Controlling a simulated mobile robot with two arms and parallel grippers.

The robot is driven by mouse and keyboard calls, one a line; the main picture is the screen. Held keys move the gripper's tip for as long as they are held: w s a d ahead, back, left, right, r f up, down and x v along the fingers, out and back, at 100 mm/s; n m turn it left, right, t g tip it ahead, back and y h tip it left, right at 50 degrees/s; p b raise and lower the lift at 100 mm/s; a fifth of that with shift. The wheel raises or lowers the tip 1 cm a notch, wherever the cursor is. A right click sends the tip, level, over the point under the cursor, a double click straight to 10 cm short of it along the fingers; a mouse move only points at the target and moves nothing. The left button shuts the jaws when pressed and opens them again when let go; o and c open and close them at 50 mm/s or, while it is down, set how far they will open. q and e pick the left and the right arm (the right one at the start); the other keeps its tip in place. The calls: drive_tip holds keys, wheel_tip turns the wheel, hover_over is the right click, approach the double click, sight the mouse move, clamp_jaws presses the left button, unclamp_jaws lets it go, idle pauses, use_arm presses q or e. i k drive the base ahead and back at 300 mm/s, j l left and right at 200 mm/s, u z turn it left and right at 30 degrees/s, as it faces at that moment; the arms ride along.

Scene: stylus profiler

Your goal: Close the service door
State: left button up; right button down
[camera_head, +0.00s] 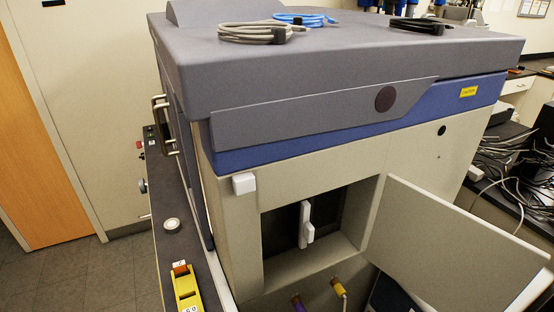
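The service door (440,245) is a flat beige panel on the right side of the opening in the profiler's front. It stands wide open, swung out to the right, with its left edge at the opening's right side. The square opening (280,272) is uncovered and dark inside, with a white upright handle-like part (306,226) in it. The beige and blue profiler housing (345,170) stands behind. Neither of my grippers is in view. The door's lower right end is cut off by the frame.
A small white block (244,183) sits on the housing at the opening's upper left. Purple (298,304) and yellow (339,287) connectors are below the opening. A yellow holder (186,288) and white roll (172,225) lie on the left ledge. Tangled cables (505,170) cover the right bench.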

sight(452, 259)
drive_tip(key=z, duration=1.45)
